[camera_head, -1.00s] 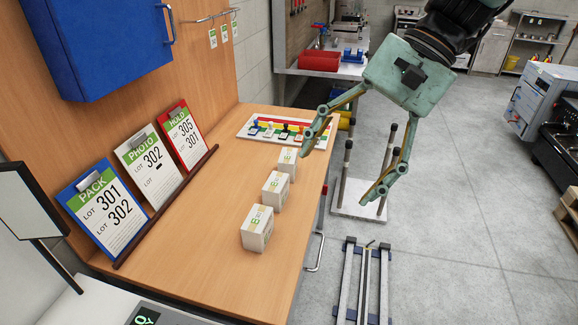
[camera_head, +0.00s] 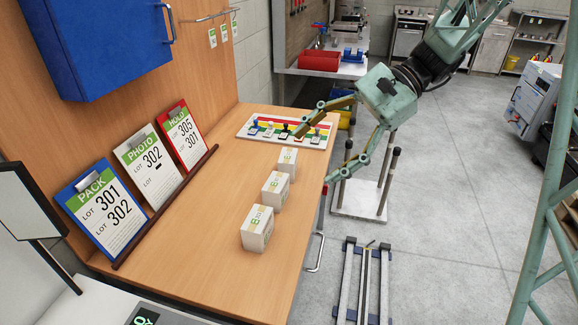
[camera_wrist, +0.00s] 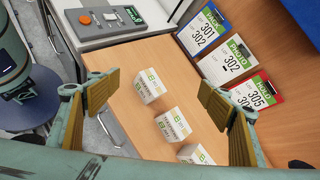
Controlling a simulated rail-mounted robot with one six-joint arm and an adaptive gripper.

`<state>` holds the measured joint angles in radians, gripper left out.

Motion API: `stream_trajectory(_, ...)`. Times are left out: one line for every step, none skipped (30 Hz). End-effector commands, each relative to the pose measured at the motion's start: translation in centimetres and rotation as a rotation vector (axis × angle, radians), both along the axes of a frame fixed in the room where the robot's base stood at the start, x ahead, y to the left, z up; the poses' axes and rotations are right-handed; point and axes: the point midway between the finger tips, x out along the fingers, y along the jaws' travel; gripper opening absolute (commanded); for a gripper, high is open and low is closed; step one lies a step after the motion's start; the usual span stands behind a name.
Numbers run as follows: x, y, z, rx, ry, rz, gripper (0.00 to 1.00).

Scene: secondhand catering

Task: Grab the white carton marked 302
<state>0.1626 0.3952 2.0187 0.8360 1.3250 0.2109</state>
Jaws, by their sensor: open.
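Three white cartons with green and orange print stand in a row on the wooden tabletop: a near one (camera_head: 257,229), a middle one (camera_head: 275,190) and a far one (camera_head: 286,162). In the wrist view the same row runs from the upper carton (camera_wrist: 150,86) through the middle one (camera_wrist: 173,125) to the lower one (camera_wrist: 195,155), which is partly cut off. I cannot read the lot numbers, so I cannot tell which is 302. My gripper (camera_head: 316,155) is open and empty, fingers spread, above the table's right edge near the far carton.
Three boards, PACK (camera_head: 102,208), PHOTO (camera_head: 149,167) and HOLD (camera_head: 184,136), lean on the left behind a dark ledge. A stamp rack (camera_head: 285,130) lies at the table's far end. A blue cabinet (camera_head: 100,45) hangs above. Bare tabletop lies between ledge and cartons.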

Motion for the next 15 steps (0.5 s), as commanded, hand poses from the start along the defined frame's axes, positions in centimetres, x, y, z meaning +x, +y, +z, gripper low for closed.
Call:
stream_trajectory(0.7,0.0,-0.5,0.014,0.016,-0.011,0.73)
stream_trajectory(1.1,0.1,-0.7,0.022,0.024,-0.018,0.73)
stream_trajectory(1.6,0.2,-1.0,0.034,0.035,-0.028,0.73)
stream_trajectory(2.0,0.2,-1.2,0.042,0.043,-0.035,0.73)
stream_trajectory(2.4,0.2,-1.4,0.050,0.051,-0.042,0.73)
stream_trajectory(3.0,0.3,-1.7,0.063,0.062,-0.052,0.73)
stream_trajectory(3.4,0.3,-1.9,0.072,0.070,-0.059,0.73)
stream_trajectory(3.8,0.4,-2.2,0.080,0.078,-0.065,0.73)
stream_trajectory(4.3,0.4,-2.5,0.092,0.088,-0.075,0.73)
stream_trajectory(4.7,0.4,-2.7,0.100,0.096,-0.082,0.73)
stream_trajectory(5.1,0.4,-3.0,0.109,0.103,-0.089,0.73)
stream_trajectory(5.7,0.4,-3.3,0.121,0.114,-0.099,0.73)
stream_trajectory(6.1,0.4,-3.5,0.130,0.122,-0.106,0.73)
stream_trajectory(6.5,0.4,-3.7,0.139,0.129,-0.113,0.73)
stream_trajectory(7.0,0.4,-4.1,0.150,0.140,-0.123,0.73)
